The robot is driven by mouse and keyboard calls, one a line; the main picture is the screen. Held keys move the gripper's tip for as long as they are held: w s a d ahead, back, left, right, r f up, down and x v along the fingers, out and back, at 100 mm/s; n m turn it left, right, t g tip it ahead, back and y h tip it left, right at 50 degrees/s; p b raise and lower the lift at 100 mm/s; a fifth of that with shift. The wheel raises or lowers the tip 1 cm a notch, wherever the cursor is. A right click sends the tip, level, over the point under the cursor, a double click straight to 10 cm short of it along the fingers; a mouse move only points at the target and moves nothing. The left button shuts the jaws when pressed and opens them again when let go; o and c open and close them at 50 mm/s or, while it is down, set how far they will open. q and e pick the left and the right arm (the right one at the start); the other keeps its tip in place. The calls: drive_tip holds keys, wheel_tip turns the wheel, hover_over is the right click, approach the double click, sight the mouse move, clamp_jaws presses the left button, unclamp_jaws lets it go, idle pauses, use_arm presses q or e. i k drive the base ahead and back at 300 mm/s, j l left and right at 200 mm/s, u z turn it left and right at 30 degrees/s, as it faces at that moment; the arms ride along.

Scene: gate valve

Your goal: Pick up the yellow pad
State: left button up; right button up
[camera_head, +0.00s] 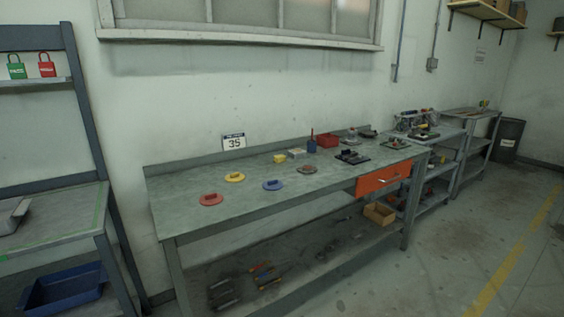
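The yellow pad (234,177) is a flat round disc with a small raised handle on top. Neither of my grippers shows in the head view.
A shelf rack (108,200) stands at left. Floor at the right is clear.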

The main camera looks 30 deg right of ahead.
sight(280, 157)
drive_tip(key=i+l+u, duration=0.25)
drive_tip(key=l, duration=0.7)
drive_tip(key=l+u, duration=0.25)
drive_tip(key=l, duration=0.65)
